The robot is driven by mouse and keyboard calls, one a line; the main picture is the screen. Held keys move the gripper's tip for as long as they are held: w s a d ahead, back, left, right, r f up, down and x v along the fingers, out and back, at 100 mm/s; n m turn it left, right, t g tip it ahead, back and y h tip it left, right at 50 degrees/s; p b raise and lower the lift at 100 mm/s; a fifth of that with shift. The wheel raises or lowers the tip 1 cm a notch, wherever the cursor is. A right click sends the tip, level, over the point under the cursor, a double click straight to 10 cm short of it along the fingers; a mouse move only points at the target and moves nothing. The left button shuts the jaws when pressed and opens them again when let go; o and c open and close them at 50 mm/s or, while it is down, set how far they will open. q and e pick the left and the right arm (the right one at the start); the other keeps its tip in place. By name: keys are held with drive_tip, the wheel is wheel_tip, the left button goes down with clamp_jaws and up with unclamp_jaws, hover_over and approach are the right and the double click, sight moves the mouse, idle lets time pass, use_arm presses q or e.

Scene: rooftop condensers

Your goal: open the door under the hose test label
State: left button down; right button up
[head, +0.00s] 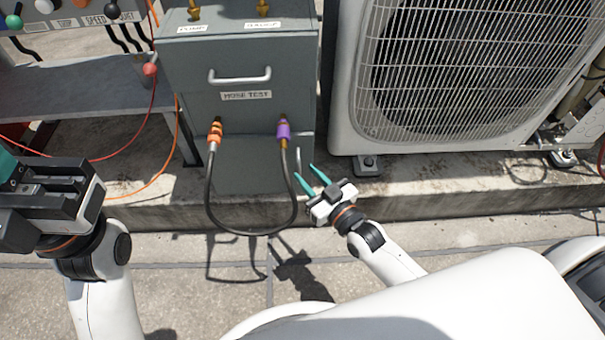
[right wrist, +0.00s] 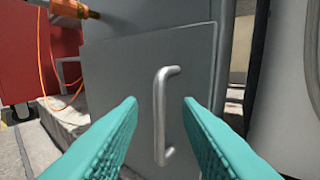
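The grey cabinet (head: 240,75) carries the hose test label (head: 246,95) on its front, below a horizontal drawer handle (head: 240,76). The door (head: 240,172) is the lower grey panel under the label, and it looks shut. Its vertical silver handle (right wrist: 162,115) shows in the right wrist view between the fingers. My right gripper (head: 306,176) is open, with teal fingers on either side of the handle in that view; I see no contact. My left gripper (head: 12,172) is at the left edge of the head view, its fingertips mostly cut off.
A black hose (head: 210,200) loops in front of the door between an orange fitting (head: 215,132) and a purple fitting (head: 284,131). A condenser unit (head: 455,75) stands right of the cabinet. A grey bench (head: 80,100) with red and orange cables is at left.

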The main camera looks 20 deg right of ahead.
drive_tip(key=shift+b+x, duration=0.35)
drive_tip(key=shift+x, duration=1.05)
drive_tip(key=shift+c, duration=0.4)
clamp_jaws()
